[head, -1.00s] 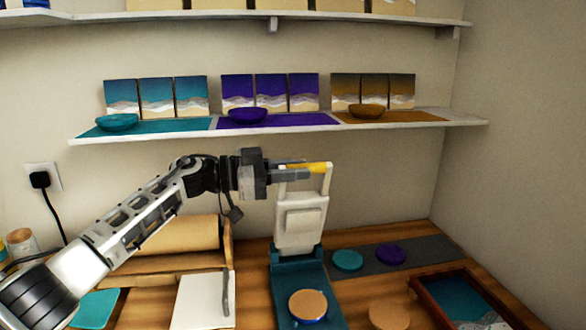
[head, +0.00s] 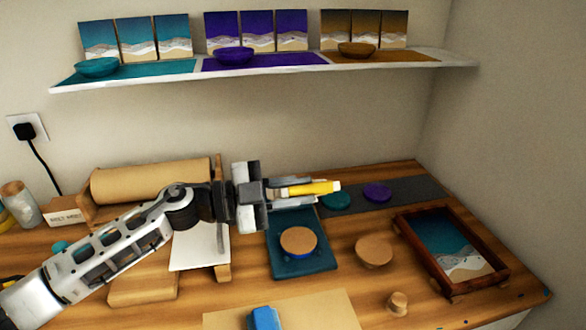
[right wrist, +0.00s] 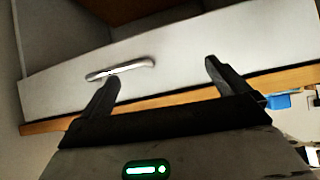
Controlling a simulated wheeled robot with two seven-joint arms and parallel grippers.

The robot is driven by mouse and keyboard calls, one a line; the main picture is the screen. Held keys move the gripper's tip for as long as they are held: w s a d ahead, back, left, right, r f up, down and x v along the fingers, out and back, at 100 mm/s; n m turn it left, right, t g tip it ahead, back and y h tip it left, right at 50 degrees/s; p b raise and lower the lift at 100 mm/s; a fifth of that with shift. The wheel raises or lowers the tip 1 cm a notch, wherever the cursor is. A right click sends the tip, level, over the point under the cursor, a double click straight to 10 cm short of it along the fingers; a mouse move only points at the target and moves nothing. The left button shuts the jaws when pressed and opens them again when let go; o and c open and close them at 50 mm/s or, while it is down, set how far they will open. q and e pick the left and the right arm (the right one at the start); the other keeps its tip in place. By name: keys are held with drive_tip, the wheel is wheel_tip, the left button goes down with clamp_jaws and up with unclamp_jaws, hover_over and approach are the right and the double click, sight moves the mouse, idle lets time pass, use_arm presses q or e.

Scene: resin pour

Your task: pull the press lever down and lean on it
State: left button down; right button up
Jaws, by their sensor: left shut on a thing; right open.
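The yellow handle of the press lever (head: 322,187) sits between the fingers of my left gripper (head: 290,190), which is shut on it. The teal press base (head: 300,268) stands on the table just below, with a round wooden-topped disc (head: 298,240) with a blue rim on it. The white lever frame and plate do not show in the head view now, so I cannot tell their tilt or whether they touch the disc. My right gripper (right wrist: 165,85) is open and empty in the right wrist view, in front of a pale drawer front (right wrist: 175,75).
The drawer has a metal handle (right wrist: 120,70). A framed sea picture (head: 398,215) lies right of the press, with a wooden disc (head: 374,252) between. Teal (head: 336,200) and purple (head: 377,192) discs lie on a dark strip behind. A paper roll (head: 150,180) is left.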

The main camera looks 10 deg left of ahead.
use_arm(q)
drive_tip(key=shift+s+f, duration=0.25)
drive_tip(key=shift+f, duration=0.25)
use_arm(e)
drive_tip(key=shift+w+r, duration=0.1)
drive_tip(key=shift+r, duration=0.1)
drive_tip(key=shift+f, duration=0.1)
use_arm(q)
drive_tip(key=c, duration=1.3)
unclamp_jaws()
use_arm(e)
drive_tip(key=shift+s+f, duration=0.15)
drive_tip(key=shift+s, duration=0.05)
use_arm(q)
drive_tip(key=shift+d, duration=0.1)
drive_tip(key=b+v, duration=0.3)
drive_tip(key=v, duration=1.3)
drive_tip(key=shift+b, duration=0.3)
use_arm(e)
drive_tip(key=shift+w+a+f, duration=0.1)
drive_tip(key=shift+a+f, duration=0.25)
drive_tip(key=shift+f, duration=0.25)
